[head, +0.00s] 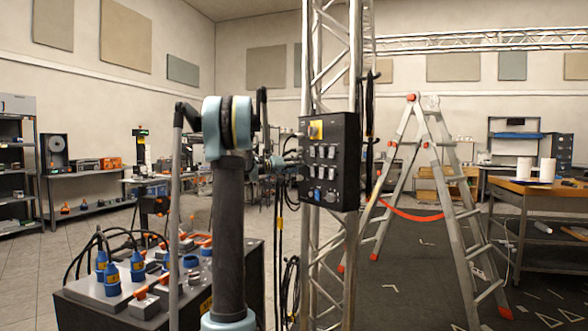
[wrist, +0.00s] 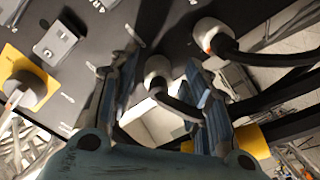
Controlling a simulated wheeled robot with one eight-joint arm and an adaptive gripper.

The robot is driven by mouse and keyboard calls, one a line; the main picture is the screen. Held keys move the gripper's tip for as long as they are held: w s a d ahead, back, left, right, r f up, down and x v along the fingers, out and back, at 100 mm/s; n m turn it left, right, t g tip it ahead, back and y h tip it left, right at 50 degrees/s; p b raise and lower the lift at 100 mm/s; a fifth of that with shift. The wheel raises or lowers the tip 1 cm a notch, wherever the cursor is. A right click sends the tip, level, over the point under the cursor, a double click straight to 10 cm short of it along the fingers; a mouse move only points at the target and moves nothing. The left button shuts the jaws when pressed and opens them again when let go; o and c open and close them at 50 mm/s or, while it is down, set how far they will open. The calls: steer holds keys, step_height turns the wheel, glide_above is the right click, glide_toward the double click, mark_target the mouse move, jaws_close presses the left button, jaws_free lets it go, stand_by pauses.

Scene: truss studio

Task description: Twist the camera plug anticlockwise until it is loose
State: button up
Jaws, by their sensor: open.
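A black connector panel (head: 330,165) hangs on the truss in the head view, and its dark face (wrist: 95,25) fills the upper left of the wrist view. My gripper (wrist: 163,62) is open, with one ribbed finger on each side of a pale grey round plug (wrist: 157,70) with a black cable. I see no label that names this plug as the camera plug. Finger contact with it cannot be told. In the head view my gripper (head: 275,162) is at the panel's left side, partly hidden by my arm.
A second pale plug (wrist: 210,35) with a black cable sits right of my fingers. Cables hang below the panel. A stepladder (head: 430,200) stands right of the truss (head: 325,270); a plug-covered case (head: 120,305) stands lower left.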

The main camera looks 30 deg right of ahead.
steer(key=shift+d, duration=0.15)
jaws_close()
stand_by(0.4)
steer(key=shift+n, duration=4.4)
